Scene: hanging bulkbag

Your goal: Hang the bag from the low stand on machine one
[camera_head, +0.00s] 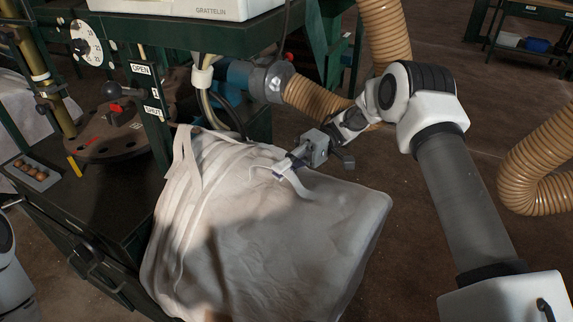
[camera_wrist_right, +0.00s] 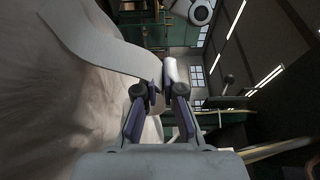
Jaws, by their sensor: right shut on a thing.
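A large cream cloth bag (camera_head: 270,235) hangs in front of the green machine (camera_head: 180,35), its lower part running out of the head view. My right gripper (camera_head: 287,168) is shut on a pale strap (camera_head: 298,186) at the bag's upper right. In the right wrist view the strap (camera_wrist_right: 105,48) runs from the upper left to between the fingertips (camera_wrist_right: 163,88). Another strap (camera_head: 188,160) rises at the bag's left corner, near the machine's post; I cannot tell whether it is hooked. My left gripper is out of view; only part of my left arm shows at the left edge.
A label post (camera_head: 152,110) reading OPEN and SHUT and a dial (camera_head: 87,43) are on the machine. A dark cabinet (camera_head: 90,205) with a round turret (camera_head: 118,135) stands left of the bag. Ribbed brown hoses (camera_head: 320,100) pass behind my right gripper. Floor at right is partly clear.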

